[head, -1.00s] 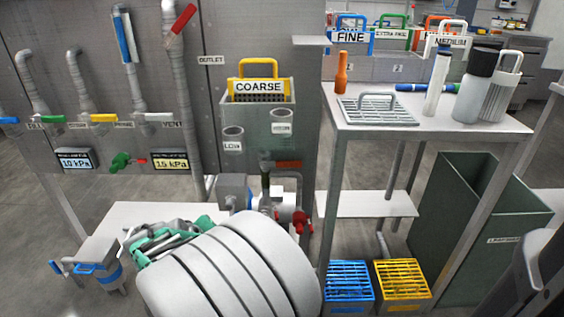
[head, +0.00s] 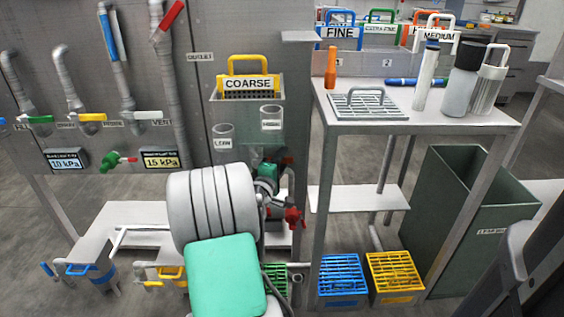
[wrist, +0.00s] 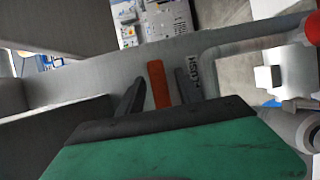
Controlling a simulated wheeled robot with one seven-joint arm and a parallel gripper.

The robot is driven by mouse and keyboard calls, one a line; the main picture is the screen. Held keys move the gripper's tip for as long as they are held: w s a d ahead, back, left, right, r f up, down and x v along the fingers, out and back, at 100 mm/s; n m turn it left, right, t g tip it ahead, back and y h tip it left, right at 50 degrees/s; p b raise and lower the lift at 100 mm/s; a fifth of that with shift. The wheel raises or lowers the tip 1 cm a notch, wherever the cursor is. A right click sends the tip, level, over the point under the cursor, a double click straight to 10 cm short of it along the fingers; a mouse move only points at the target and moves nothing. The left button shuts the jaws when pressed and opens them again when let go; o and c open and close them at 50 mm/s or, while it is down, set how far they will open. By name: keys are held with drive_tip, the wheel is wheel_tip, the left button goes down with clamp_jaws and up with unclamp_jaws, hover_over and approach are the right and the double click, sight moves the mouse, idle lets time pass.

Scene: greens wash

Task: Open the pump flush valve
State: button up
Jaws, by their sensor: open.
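The flush valve's orange-red lever (wrist: 158,85) shows in the wrist view beside a label (wrist: 193,68) that seems to read FLUSH, upside down. My gripper (wrist: 157,95) is open, with one dark finger on each side of the lever. I cannot tell whether either finger touches it. In the head view my gripper (head: 276,158) is at the pump piping below the COARSE basket, and my arm and gripper hide most of the lever and the pump.
A red valve handle (head: 293,217) sits just below right of my gripper. The COARSE basket (head: 248,84) and two clear cups labelled LOW (head: 223,137) and HIGH (head: 271,117) are above. A table leg (head: 322,210) stands close on the right. Blue (head: 342,280) and yellow (head: 394,277) crates are on the floor.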

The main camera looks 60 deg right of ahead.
drive_tip(key=shift+c, duration=0.3)
clamp_jaws()
idle(1.1)
